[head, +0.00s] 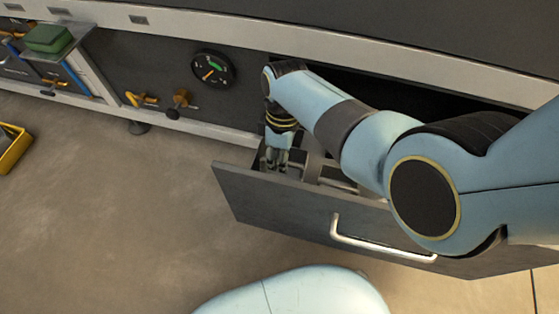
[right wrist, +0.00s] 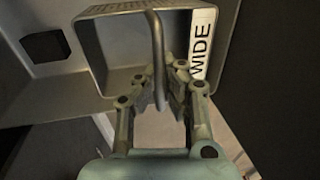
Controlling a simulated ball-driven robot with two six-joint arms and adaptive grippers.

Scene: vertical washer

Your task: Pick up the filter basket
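A grey metal open box with a thin curved handle (right wrist: 157,50) shows in the right wrist view; I take it to be the filter basket (right wrist: 118,22). My right gripper (right wrist: 163,88) reaches down at it, with one finger on each side of the handle's lower end. The fingers are drawn inward close to the handle, but I cannot tell whether both press on it. In the head view my right gripper (head: 275,160) is inside the left end of the open drawer (head: 300,209), and the basket is largely hidden by the drawer front and my arm. My left gripper is not in view.
The drawer front has a pale bar handle (head: 380,243). A round gauge (head: 212,68) and a yellow valve (head: 180,99) are on the panel at left. The floor at left is mostly clear; a yellow tray (head: 14,150) lies there.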

